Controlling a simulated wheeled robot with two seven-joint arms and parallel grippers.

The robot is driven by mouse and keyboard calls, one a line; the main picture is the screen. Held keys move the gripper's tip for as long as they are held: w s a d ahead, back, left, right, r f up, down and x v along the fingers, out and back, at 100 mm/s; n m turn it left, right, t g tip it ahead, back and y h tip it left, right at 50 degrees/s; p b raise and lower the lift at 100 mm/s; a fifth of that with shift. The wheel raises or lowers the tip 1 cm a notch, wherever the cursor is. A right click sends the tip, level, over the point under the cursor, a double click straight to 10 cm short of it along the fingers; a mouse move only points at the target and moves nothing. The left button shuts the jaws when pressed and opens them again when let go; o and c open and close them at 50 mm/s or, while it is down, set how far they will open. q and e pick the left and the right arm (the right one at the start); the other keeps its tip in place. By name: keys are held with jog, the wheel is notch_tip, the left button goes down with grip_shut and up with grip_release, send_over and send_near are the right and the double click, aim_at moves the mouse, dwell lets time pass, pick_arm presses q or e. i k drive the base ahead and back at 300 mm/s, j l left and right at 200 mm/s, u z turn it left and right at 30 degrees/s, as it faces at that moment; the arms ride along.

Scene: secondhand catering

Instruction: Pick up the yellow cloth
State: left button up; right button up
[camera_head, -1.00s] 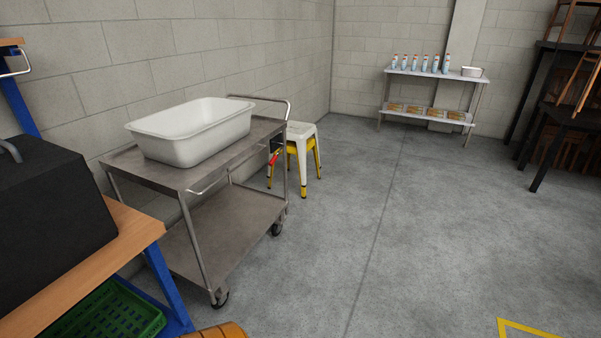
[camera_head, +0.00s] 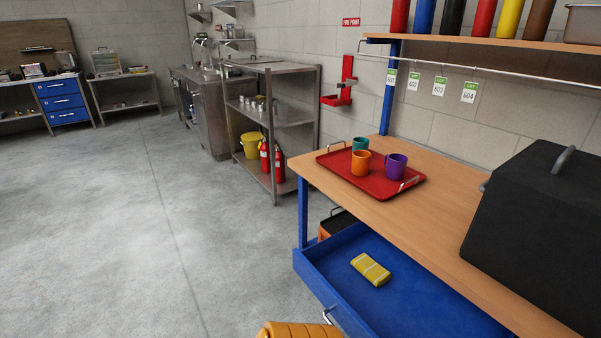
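The yellow cloth (camera_head: 371,269) lies folded flat, with pale stripes, inside an open blue drawer (camera_head: 420,309). The drawer is under a wooden-topped workbench (camera_head: 437,222), and its handle shows at its front left side. The cloth lies toward the drawer's far left part, with bare blue floor around it. Neither of my grippers is in view.
A red tray (camera_head: 338,166) with an orange mug (camera_head: 361,163), a purple mug (camera_head: 396,166) and a teal mug (camera_head: 360,144) sits on the bench. A large black case (camera_head: 530,230) stands at right. The floor at left is clear.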

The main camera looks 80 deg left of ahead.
aim_at(371, 269)
jog(key=u, duration=2)
